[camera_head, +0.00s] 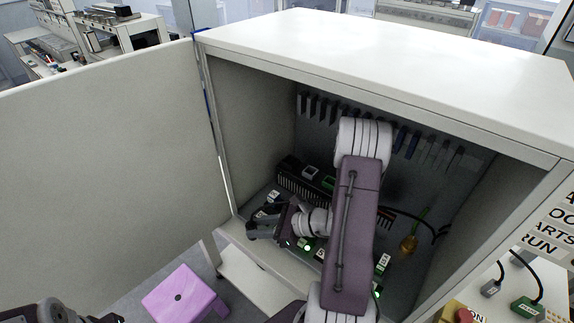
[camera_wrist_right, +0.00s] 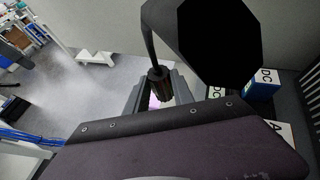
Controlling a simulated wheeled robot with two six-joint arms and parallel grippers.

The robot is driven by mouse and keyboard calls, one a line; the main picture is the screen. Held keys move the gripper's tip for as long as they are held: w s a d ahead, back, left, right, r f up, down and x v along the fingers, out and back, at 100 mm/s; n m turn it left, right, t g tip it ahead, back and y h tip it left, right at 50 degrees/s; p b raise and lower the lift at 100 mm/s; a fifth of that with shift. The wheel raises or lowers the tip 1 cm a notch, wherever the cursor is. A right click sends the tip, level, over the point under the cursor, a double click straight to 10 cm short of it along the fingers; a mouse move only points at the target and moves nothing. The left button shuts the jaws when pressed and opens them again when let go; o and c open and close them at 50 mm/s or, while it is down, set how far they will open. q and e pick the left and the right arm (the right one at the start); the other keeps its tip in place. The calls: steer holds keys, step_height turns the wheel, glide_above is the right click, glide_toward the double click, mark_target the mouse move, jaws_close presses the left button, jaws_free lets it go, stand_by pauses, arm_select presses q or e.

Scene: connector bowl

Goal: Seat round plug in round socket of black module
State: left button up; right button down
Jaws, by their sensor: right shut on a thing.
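My right gripper (camera_head: 262,229) is inside the open cabinet, near its front left floor. In the right wrist view the gripper (camera_wrist_right: 158,98) is shut on a dark round plug (camera_wrist_right: 157,80), whose black cable (camera_wrist_right: 149,38) runs upward. The plug stands apart from any socket that I can see. A dark ribbed block (camera_head: 291,176), perhaps the black module, is at the back left of the cabinet, behind the gripper. Its round socket cannot be made out. Part of my left arm (camera_head: 45,311) shows at the bottom left; its jaw state is unclear.
The cabinet (camera_head: 395,70) has a left wall, roof and open door (camera_head: 105,150) close around my right arm. Labelled connectors (camera_head: 383,262) and an orange-brown plug (camera_head: 408,244) are inside. A blue DC-labelled block (camera_wrist_right: 262,85) and a large black octagonal shape (camera_wrist_right: 220,40) lie near the plug.

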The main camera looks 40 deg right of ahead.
steer(key=s+d+r+m+t+h, duration=0.1)
steer(key=d+r+m+h, duration=0.15)
steer(key=d+r, duration=0.4)
steer(key=s+d+r+m+t+h, duration=0.1)
steer(key=d+r+m+t+h, duration=0.15)
steer(key=d, duration=0.65)
steer(key=p, duration=0.3)
glide_above(296, 163)
steer(key=shift+w+r+g, duration=0.15)
steer(key=shift+r+g, duration=0.1)
steer(key=shift+g, duration=0.2)
step_height(296, 163, down, 3)
steer(key=shift+f, duration=0.5)
steer(key=c, duration=1.1)
jaws_free()
